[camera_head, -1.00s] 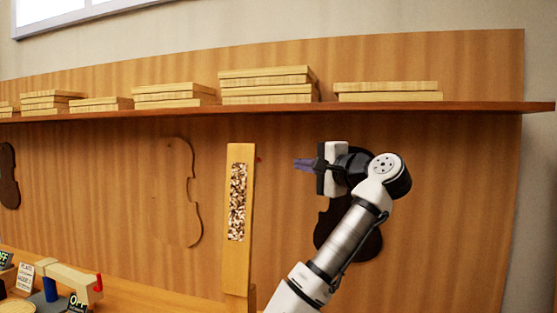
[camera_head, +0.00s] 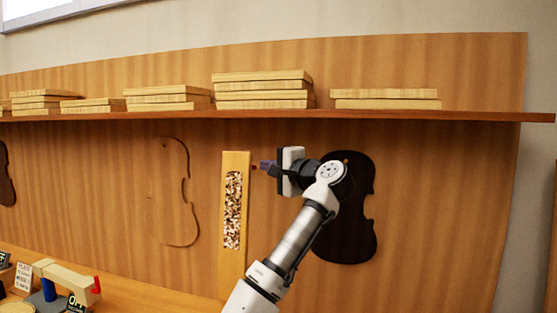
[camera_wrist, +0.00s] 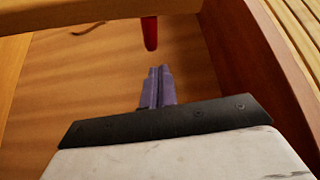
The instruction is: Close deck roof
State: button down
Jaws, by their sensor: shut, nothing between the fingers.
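No part is clearly recognisable as a deck roof. A tall pale wooden post (camera_head: 234,268) with a window of speckled chips (camera_head: 233,210) stands in front of the back panel. A small red peg (camera_head: 254,168) sits at its right edge near the top. The red peg (camera_wrist: 150,33) also shows in the wrist view, beside a wooden bar (camera_wrist: 95,14). My gripper (camera_head: 264,166) is shut and empty, with its purple fingertips just right of the red peg. In the wrist view, the fingertips (camera_wrist: 157,72) point at the peg with a small visible gap.
A long shelf (camera_head: 300,117) with stacked pale boards (camera_head: 263,85) runs above my arm. A dark violin shape (camera_head: 352,235) is on the panel behind my arm. At lower left, the bench holds a wooden arm with a red tip (camera_head: 97,285) and an OFF sign (camera_head: 76,304).

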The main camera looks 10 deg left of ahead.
jog(key=shift+s+a+p, duration=0.25)
jog(key=shift+s+p, duration=0.05)
jog(key=shift+s, duration=0.65)
